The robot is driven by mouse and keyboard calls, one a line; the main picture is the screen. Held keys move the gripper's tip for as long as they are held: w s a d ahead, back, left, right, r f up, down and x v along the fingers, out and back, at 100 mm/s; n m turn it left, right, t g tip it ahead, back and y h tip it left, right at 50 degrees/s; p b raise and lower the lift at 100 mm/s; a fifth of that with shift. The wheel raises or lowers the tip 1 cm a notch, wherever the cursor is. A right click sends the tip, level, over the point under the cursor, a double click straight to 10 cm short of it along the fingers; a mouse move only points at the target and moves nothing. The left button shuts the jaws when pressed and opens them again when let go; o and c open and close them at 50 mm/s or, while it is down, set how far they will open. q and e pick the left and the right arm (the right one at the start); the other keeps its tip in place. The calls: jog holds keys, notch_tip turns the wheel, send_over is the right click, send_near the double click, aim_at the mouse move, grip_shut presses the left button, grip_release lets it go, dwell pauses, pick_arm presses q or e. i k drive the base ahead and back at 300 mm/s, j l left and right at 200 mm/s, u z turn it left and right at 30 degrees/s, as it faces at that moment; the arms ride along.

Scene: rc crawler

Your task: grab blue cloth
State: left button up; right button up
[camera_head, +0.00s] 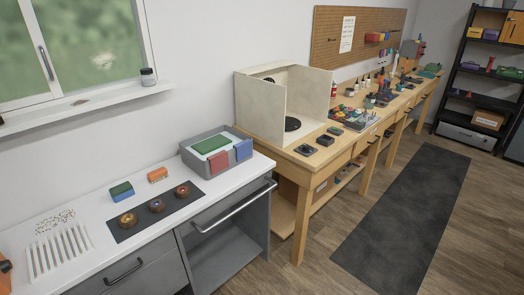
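A grey bin (188,155) stands at the back right end of the white counter. A flat blue piece (243,150), which looks like the blue cloth, hangs on the bin's front right side. A red piece (219,162) hangs beside it on the left. A green piece (211,144) lies on top in the bin.
A green and blue block (121,190), an orange block (158,174) and a dark mat (128,231) with three round pieces lie left of the bin. A white slotted rack (58,252) is farther left. A wooden workbench (315,160) with a white booth adjoins on the right. The floor in front is open.

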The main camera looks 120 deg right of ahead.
aim_at(244, 148)
jog(key=z, duration=4)
jog(key=i+l, duration=0.25)
jog(key=i, duration=0.15)
jog(key=i+l, duration=0.25)
jog(key=i, duration=0.2)
